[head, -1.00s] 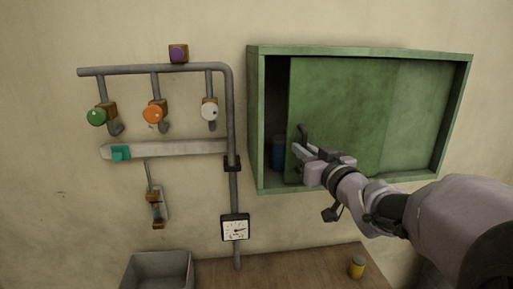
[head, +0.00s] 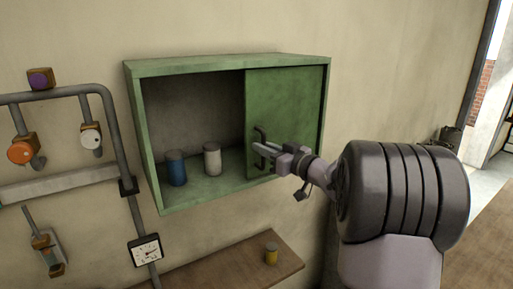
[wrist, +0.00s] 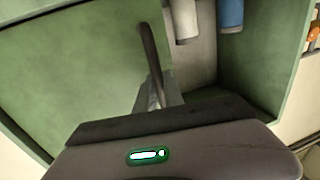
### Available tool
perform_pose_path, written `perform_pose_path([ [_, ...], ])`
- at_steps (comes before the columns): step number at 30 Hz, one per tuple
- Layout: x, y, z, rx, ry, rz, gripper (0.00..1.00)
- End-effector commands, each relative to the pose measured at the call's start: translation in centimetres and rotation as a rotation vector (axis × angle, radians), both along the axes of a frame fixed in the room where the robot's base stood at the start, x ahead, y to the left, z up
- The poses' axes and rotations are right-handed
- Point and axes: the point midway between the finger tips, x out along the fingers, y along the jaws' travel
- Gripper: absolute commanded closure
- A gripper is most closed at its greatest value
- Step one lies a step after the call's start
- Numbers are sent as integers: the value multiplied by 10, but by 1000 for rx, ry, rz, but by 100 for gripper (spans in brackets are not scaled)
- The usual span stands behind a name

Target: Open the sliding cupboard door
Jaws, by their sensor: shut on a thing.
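The green wall cupboard (head: 226,66) has its left part open. Its sliding door (head: 295,108) stands at the right side and covers the right part. A dark curved handle (head: 260,134) is on the door's left edge. My gripper (head: 262,150) is shut on the handle. In the wrist view the handle (wrist: 148,48) runs down to my gripper (wrist: 158,100), and the door (wrist: 85,70) fills the left. The exact contact is partly hidden by the gripper body.
Inside the cupboard stand a blue can (head: 176,168) and a white can (head: 212,160). Pipes with knobs (head: 22,151) and a gauge (head: 146,250) are on the wall at left. A doorway is at far right.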

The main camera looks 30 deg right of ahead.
Motion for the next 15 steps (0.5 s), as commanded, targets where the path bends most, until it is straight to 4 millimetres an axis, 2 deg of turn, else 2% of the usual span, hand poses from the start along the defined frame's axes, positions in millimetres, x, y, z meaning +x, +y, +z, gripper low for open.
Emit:
perform_pose_path([
  [8,0,0,1,-1,-2,0,100],
  [9,0,0,1,-1,-2,0,86],
  [12,0,0,1,-1,-2,0,66],
  [15,0,0,1,-1,-1,0,66],
])
